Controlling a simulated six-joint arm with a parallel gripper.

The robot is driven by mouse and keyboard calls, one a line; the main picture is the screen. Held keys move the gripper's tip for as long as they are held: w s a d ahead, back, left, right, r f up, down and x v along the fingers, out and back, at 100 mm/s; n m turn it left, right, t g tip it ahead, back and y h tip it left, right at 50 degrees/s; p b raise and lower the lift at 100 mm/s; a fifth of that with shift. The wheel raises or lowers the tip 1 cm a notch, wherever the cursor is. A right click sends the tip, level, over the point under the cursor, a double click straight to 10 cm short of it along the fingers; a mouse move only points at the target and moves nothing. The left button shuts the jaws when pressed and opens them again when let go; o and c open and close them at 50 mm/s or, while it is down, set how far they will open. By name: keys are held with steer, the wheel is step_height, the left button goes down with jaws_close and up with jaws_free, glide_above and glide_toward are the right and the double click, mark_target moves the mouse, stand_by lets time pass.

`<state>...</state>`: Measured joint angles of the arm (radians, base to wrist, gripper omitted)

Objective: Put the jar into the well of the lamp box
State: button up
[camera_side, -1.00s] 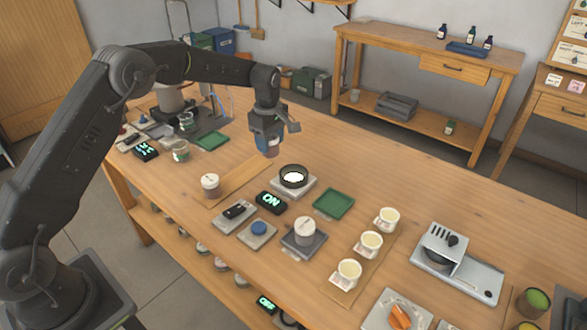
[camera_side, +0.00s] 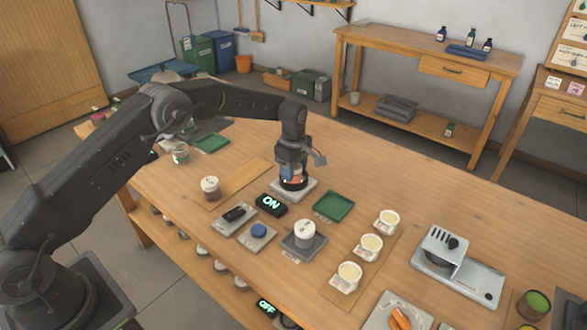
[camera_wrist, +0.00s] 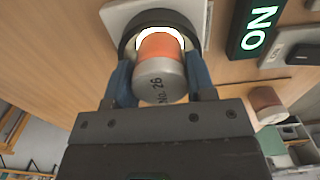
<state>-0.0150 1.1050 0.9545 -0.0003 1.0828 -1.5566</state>
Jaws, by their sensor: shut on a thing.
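The jar (camera_wrist: 160,85), with a grey lid marked "No. 26" and an orange-brown body, is between the blue fingers of my gripper (camera_wrist: 160,88) in the wrist view. My gripper (camera_side: 291,178) is shut on it. The lamp box (camera_side: 309,191) is a pale square base with a dark round well (camera_wrist: 128,40) that glows white. The jar's far end overlaps the glowing well in the wrist view. In the side view the gripper hides most of the well, and I cannot tell how deep the jar sits.
An "ON" display (camera_side: 271,204) stands close to the lamp box. A green tray (camera_side: 333,206) lies to its right. A lidded jar on a grey stand (camera_side: 305,235) and another lidded jar (camera_side: 210,188) are nearby. Several yellow-filled cups (camera_side: 371,246) stand farther right.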

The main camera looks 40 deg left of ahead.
steer(key=shift+f, duration=0.15)
steer(key=shift+s+f, duration=0.1)
steer(key=shift+f, duration=0.45)
steer(key=o, duration=0.9)
steer(key=shift+f, duration=0.15)
steer(key=shift+o, duration=0.2)
step_height(320, 180, up, 14)
